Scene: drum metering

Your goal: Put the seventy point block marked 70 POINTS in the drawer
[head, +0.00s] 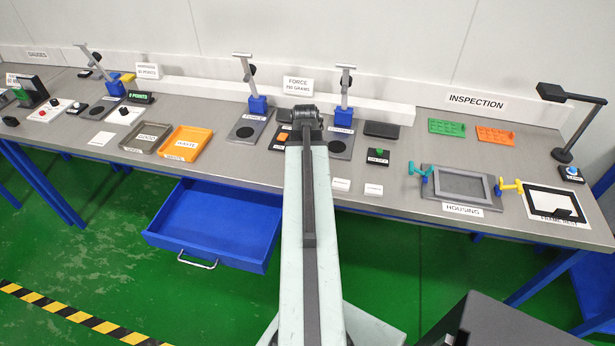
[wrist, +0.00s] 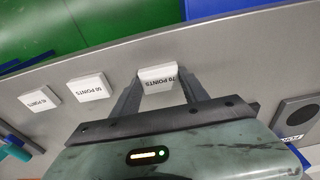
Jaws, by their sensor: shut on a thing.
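The white block marked 70 POINTS (wrist: 158,78) is between the two dark fingers of my gripper (wrist: 158,88) in the wrist view. My gripper is shut on it, near the bench's front edge; whether it touches the bench top I cannot tell. In the head view my arm hides the gripper and this block. The blue drawer (head: 215,222) is pulled out below the bench front, left of my arm, and its visible inside looks empty. Part of a blue surface, perhaps the drawer, shows at the top of the wrist view.
Two more white blocks (wrist: 88,87) (wrist: 38,101) lie in a row left of the held block in the wrist view. The grey bench (head: 240,165) carries an orange waste tray (head: 205,148), a brown tray (head: 160,150) and blue-based stands. The green floor before the drawer is clear.

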